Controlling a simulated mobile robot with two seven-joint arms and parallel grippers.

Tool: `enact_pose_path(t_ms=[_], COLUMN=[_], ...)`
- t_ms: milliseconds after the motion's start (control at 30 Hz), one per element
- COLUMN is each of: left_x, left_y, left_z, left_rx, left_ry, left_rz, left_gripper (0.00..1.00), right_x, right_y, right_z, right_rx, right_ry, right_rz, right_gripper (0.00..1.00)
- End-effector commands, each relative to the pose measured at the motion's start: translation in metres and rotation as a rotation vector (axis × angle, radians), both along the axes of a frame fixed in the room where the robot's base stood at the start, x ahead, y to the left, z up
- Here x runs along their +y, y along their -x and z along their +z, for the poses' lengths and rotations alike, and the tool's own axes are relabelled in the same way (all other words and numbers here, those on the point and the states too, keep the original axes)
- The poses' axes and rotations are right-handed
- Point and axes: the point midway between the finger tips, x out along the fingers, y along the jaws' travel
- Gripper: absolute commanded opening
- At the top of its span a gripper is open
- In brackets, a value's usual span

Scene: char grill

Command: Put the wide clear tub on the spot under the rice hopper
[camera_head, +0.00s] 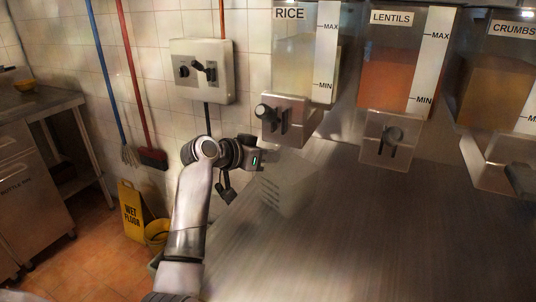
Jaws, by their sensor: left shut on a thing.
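The rice hopper (300,60) hangs at the top centre, labelled RICE, with a steel dispenser and dark knob at its bottom. The wide clear tub (288,192) is faint and see-through, just below the rice dispenser over the left end of the steel counter. My left gripper (271,163) is shut on the tub's upper left side. I cannot tell whether the tub's base touches the counter. The spot under the hopper is not distinct, as the tub covers that area. My right gripper is not in view.
The lentils hopper (395,75) and crumbs hopper (497,90) hang to the right. The steel counter (400,225) is bare below them. A switch box (202,71) is on the tiled wall. A yellow wet floor sign (132,210) stands on the floor at left.

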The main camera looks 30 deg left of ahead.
Motion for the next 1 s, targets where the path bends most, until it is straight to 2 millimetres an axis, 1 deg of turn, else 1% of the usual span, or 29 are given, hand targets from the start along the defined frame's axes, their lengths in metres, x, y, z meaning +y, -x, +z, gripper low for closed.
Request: enact_pose_path(t_ms=[333, 367, 400, 433, 767, 867, 1000], left_x=[0.001, 0.001, 0.001, 0.001, 0.001, 0.003, 0.010], left_y=[0.000, 0.000, 0.000, 0.000, 0.000, 0.005, 0.020], left_z=[-0.002, -0.003, -0.002, -0.002, 0.000, 0.001, 0.008], left_rx=[-0.005, -0.004, -0.004, -0.004, -0.005, -0.004, -0.005], left_ry=[0.000, 0.000, 0.000, 0.000, 0.000, 0.000, -0.003], left_rz=[0.001, 0.001, 0.001, 0.001, 0.001, 0.002, 0.004], left_gripper=[0.00, 0.10, 0.23, 0.32, 0.32, 0.32, 0.32], right_x=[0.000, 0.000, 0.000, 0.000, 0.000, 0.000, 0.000], right_y=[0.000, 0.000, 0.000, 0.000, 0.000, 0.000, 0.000], right_z=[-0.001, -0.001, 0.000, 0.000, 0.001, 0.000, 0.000], right_rx=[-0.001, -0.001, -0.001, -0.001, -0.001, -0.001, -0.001], right_ry=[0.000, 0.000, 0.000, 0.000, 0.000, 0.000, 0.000], right_rz=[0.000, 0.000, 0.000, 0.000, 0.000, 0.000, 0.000], right_gripper=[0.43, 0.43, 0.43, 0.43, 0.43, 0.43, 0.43])
